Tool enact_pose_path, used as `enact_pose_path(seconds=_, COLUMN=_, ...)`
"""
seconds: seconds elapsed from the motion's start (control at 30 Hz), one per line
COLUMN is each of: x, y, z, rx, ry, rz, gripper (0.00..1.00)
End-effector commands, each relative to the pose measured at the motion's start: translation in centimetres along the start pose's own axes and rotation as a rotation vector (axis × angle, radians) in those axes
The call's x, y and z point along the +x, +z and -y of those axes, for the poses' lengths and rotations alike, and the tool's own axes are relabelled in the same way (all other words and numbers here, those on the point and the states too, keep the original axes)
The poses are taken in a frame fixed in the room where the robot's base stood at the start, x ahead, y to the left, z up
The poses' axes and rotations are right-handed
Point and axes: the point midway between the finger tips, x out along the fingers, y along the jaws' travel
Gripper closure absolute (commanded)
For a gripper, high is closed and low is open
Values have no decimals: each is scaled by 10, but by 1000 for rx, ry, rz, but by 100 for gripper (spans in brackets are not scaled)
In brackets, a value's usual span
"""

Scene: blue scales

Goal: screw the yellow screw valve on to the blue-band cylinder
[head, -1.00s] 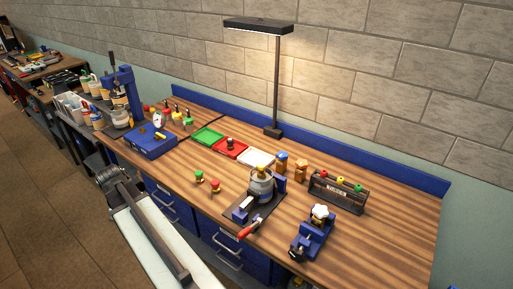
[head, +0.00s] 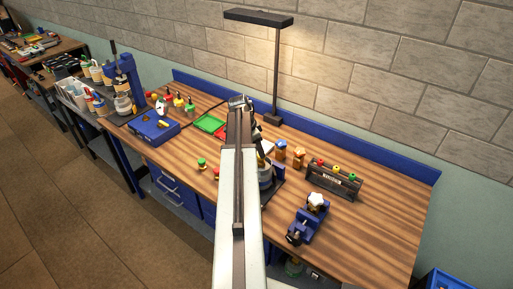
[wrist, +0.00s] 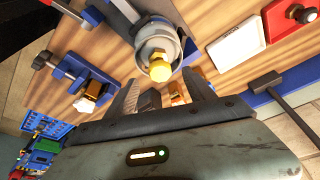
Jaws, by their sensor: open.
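A grey cylinder stands in the dark clamping fixture; in the wrist view the cylinder (wrist: 151,35) has a gold hexagonal piece (wrist: 160,71) at its top. I cannot tell its band colour. In the head view my arm hides most of the cylinder (head: 266,178). A yellow knob (head: 337,169) sits between a red and a green one on the dark rack; it may be the yellow screw valve. My gripper (head: 241,103) reaches over the bench; in the wrist view my gripper (wrist: 163,92) is open, its fingers apart and apparently empty, below the gold piece in the picture.
A small blue vise (head: 310,218) with a white-topped piece stands at front right. The green tray (head: 209,123) and lamp post (head: 276,75) are behind. Two wooden blocks (head: 299,157) stand beside the fixture. A blue case (head: 153,128) is at left. The right bench end is clear.

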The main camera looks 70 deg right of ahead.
Motion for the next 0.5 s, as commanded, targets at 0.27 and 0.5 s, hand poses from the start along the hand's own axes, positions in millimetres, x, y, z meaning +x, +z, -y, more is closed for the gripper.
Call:
enact_pose_path(seconds=0.27, x=53, y=3, z=0, rx=-1, ry=0, rz=0, gripper=38)
enact_pose_path(seconds=0.5, x=73, y=1, z=0, rx=-1, ry=-1, rz=1, gripper=38)
